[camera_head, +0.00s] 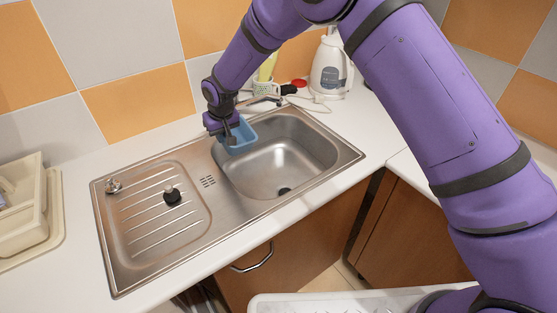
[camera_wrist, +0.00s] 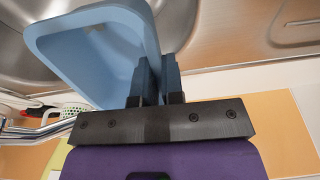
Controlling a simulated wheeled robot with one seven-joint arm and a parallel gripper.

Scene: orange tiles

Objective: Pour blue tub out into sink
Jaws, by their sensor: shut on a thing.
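The blue tub (camera_head: 243,141) is held over the back left part of the sink bowl (camera_head: 284,166). My gripper (camera_head: 230,136) is shut on the tub's wall. In the wrist view, the tub (camera_wrist: 98,62) shows its rim and part of its inside, with the fingers (camera_wrist: 157,78) clamped on its near right side. The tub looks tilted, but its exact angle is hard to tell. No clear contents show in it. The bowl looks empty, with a dark drain (camera_head: 285,191) at its front.
A faucet (camera_head: 268,100) stands behind the bowl, close to the tub. A white kettle (camera_head: 330,67) and a patterned cup (camera_head: 266,87) are at the back.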

